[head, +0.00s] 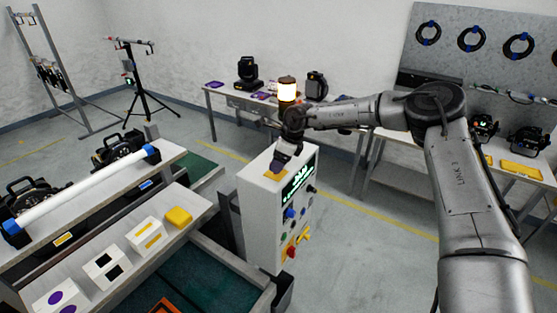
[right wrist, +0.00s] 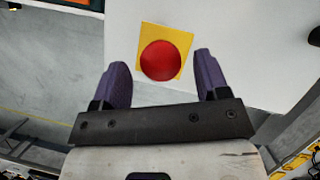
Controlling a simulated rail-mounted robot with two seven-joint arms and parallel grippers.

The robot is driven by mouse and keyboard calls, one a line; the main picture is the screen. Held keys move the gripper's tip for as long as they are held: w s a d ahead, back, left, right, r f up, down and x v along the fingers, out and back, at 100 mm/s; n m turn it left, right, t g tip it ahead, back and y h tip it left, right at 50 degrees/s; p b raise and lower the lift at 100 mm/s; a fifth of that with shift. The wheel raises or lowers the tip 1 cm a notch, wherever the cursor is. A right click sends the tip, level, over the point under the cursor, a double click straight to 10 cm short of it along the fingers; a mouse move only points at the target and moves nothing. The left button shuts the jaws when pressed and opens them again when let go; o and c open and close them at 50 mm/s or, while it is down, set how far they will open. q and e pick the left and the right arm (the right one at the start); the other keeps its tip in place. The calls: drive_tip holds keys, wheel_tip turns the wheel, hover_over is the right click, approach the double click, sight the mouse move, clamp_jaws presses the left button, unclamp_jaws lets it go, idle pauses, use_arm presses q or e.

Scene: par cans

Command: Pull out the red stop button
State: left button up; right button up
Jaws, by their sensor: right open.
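The red stop button (right wrist: 161,61) is a round red cap on a yellow square plate (right wrist: 181,39) on top of the white control cabinet (head: 255,215). In the head view the yellow plate (head: 272,176) shows under my right gripper (head: 280,162), and the button itself is hidden. My right gripper points down at the cabinet top. In the right wrist view its two purple fingers (right wrist: 161,66) are open, one on each side of the button in the picture, with gaps to it. I cannot tell how high the fingertips are above the plate. My left gripper is not in view.
The cabinet's front has a lit green display (head: 298,180), a blue knob (head: 290,213) and a yellow handle (head: 303,235). A workbench with white boxes (head: 104,269) stands at left. Floor right of the cabinet is clear.

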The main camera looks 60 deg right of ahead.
drive_tip(key=shift+s+d+r, duration=0.1)
drive_tip(key=shift+s+r, duration=0.05)
drive_tip(key=shift+r, duration=0.25)
drive_tip(key=b+v, duration=0.2)
drive_tip(key=v, duration=1.1)
drive_tip(key=shift+b, duration=0.3)
